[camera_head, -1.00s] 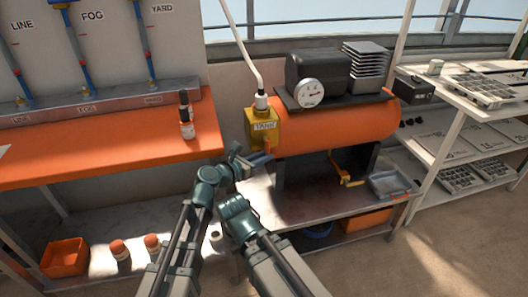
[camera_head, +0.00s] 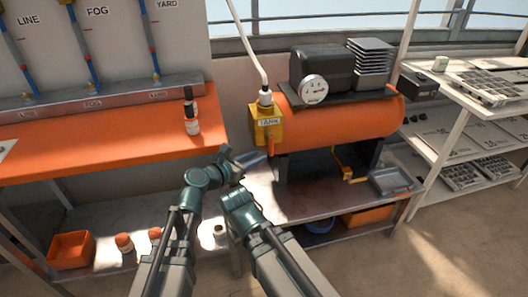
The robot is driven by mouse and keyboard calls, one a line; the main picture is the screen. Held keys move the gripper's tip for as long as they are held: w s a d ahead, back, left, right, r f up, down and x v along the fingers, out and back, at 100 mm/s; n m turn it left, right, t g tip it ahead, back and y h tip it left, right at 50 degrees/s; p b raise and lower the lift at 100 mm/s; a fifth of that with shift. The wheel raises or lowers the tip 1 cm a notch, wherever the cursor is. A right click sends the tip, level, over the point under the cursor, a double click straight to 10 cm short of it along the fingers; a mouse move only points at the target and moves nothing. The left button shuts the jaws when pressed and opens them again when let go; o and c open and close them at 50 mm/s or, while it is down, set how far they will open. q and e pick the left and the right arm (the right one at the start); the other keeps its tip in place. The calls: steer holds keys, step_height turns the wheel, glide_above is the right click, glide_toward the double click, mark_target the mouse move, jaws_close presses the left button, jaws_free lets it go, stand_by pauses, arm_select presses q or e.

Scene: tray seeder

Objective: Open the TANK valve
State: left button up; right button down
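The TANK valve is a yellow box (camera_head: 267,112) with a TANK label, at the left end of an orange cylinder (camera_head: 340,118). An orange handle (camera_head: 271,148) hangs down below the box. My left gripper (camera_head: 260,158) is just left of and below the handle, its grey-blue tip pointing right toward it. Whether it touches the handle, and how far its fingers are apart, I cannot make out. My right arm shows at the bottom centre, but its gripper is not visible.
A gauge (camera_head: 313,90) and dark motor block (camera_head: 322,68) sit atop the cylinder. A yellow crank (camera_head: 346,170) and metal tray (camera_head: 390,181) are below the cylinder. White shelving (camera_head: 450,140) stands right.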

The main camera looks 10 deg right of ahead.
arm_select(q)
steer(key=p+v, duration=0.1)
steer(key=v, duration=0.7)
steer(key=shift+s+a+p, duration=0.2)
steer(key=shift+a+p, duration=0.1)
